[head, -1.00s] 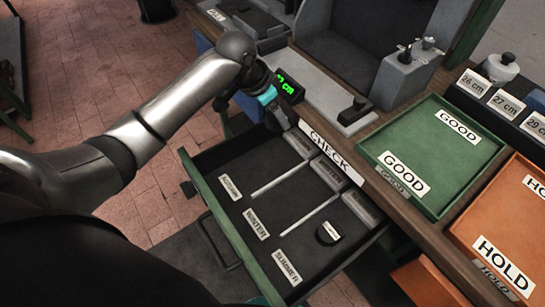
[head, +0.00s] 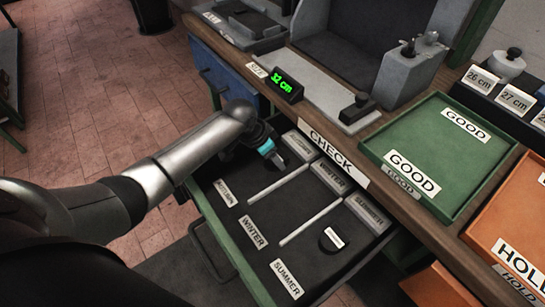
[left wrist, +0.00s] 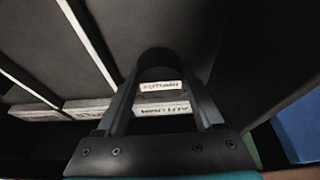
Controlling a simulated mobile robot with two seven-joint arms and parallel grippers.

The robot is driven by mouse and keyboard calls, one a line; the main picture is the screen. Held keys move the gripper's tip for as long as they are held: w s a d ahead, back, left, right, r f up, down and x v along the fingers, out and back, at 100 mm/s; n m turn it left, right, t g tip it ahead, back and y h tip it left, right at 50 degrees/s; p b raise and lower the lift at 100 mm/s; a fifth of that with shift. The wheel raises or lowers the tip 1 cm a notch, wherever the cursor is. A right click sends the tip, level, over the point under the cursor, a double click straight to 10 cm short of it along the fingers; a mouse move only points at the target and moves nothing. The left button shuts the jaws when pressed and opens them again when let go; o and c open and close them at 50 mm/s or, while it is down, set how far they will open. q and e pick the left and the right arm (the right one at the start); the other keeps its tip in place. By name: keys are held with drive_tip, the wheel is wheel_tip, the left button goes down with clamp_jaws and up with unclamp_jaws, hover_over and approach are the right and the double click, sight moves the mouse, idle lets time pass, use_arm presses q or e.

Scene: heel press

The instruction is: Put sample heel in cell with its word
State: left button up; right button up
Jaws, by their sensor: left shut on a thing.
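My left gripper (head: 278,160) is over the far end of the autumn cell of the open drawer (head: 236,238). In the left wrist view it is shut on a dark sample heel (left wrist: 160,63), held between its fingers. The heel's white label appears to read AUTUMN. The autumn cell's name plate (left wrist: 160,108) shows behind it. In the head view the gripper hides the held heel. The drawer's front labels read autumn (head: 226,192), winter (head: 253,231) and summer (head: 286,279). Another dark heel (head: 333,240) with a white label lies in the summer cell. My right gripper is not in view.
Two pale dividers (head: 281,181) separate the drawer's cells. The bench edge with the CHECK label (head: 332,152) runs along the drawer's far side. A display (head: 287,86) reads 32 cm. A green GOOD tray (head: 437,150) and an orange HOLD tray (head: 510,215) stand on the bench at right.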

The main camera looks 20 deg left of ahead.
use_arm(q)
drive_tip(key=shift+r, duration=0.1)
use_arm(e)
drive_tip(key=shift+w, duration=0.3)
use_arm(q)
drive_tip(key=o, duration=1.4)
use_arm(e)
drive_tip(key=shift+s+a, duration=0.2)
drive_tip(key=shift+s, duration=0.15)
use_arm(q)
drive_tip(key=shift+r, duration=0.25)
drive_tip(key=shift+p+v, duration=2.25)
drive_tip(key=shift+v, duration=3.5)
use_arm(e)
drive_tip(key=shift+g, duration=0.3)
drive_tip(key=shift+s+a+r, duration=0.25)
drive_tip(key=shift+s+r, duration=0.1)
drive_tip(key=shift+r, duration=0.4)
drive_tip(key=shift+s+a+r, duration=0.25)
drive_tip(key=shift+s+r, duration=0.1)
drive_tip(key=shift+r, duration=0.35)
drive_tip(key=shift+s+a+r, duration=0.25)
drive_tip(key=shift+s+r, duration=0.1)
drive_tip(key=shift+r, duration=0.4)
